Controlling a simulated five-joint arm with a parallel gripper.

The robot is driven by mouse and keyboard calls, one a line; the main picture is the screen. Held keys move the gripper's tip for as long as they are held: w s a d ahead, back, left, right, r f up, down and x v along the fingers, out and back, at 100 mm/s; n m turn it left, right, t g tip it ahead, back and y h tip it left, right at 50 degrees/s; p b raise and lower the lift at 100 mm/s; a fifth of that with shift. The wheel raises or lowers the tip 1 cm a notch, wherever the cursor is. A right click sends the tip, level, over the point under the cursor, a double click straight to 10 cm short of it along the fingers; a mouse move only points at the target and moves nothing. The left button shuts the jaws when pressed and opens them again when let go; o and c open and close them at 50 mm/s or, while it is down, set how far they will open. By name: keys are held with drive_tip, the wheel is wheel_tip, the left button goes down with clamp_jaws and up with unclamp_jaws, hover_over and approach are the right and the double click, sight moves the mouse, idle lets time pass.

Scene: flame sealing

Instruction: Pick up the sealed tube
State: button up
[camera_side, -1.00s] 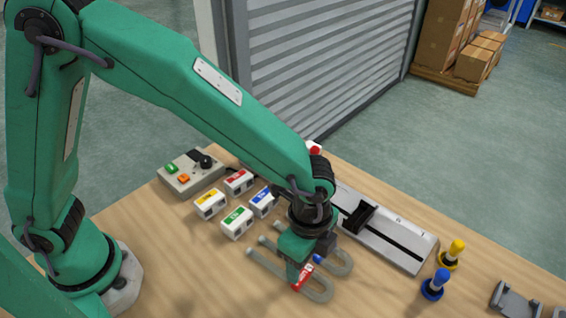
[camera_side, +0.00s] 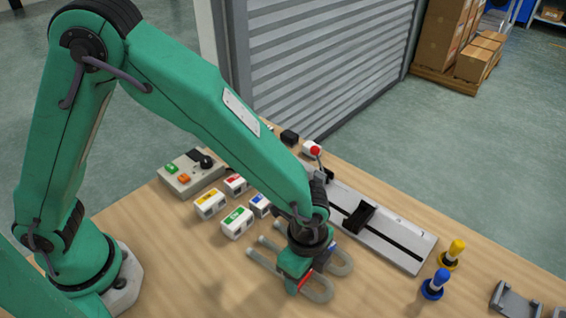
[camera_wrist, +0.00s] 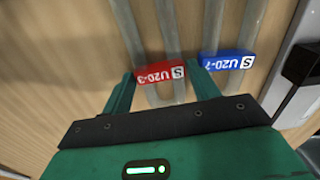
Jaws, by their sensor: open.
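Two clear U-shaped tubes lie side by side on the wooden table. The nearer tube (camera_side: 323,293) carries a red label (camera_wrist: 160,75) marked U20-3, upside down in the wrist view. The farther tube (camera_side: 345,266) carries a blue label (camera_wrist: 227,61) marked U20-7. Both labels bear an "S" mark. My gripper (camera_wrist: 162,74) is open, with one finger on each side of the red label. The right finger is close to the blue label. In the side view my gripper (camera_side: 299,280) is low over the nearer tube and hides most of the red label.
A long grey fixture (camera_side: 395,243) with a black block lies just right of the tubes. Small colour-labelled white boxes (camera_side: 237,223) and a control box (camera_side: 191,172) are behind left. Blue (camera_side: 436,285) and yellow (camera_side: 451,256) pegs stand at right. The front left table is clear.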

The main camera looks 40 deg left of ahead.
idle(0.3)
drive_tip(key=c, duration=0.7)
drive_tip(key=shift+o, duration=0.2)
drive_tip(key=shift+r, duration=0.2)
drive_tip(key=shift+r, duration=0.55)
drive_tip(key=r, duration=0.3)
drive_tip(key=shift+s+d+r, duration=0.1)
drive_tip(key=shift+s+d, duration=0.05)
drive_tip(key=shift+s, duration=0.2)
drive_tip(key=s+d+r, duration=0.2)
drive_tip(key=s+r, duration=0.4)
drive_tip(key=s, duration=0.4)
drive_tip(key=shift+s+d+r, duration=0.15)
drive_tip(key=shift+s+d, duration=0.15)
drive_tip(key=shift+w, duration=0.1)
drive_tip(key=w+a, duration=0.3)
drive_tip(key=w, duration=0.7)
drive_tip(key=w+a+f, duration=0.1)
drive_tip(key=w+a, duration=0.2)
drive_tip(key=w, duration=0.7)
drive_tip(key=w+a, duration=0.3)
drive_tip(key=w, duration=0.7)
drive_tip(key=shift+w+f+m, duration=0.2)
drive_tip(key=shift+w+m, duration=0.2)
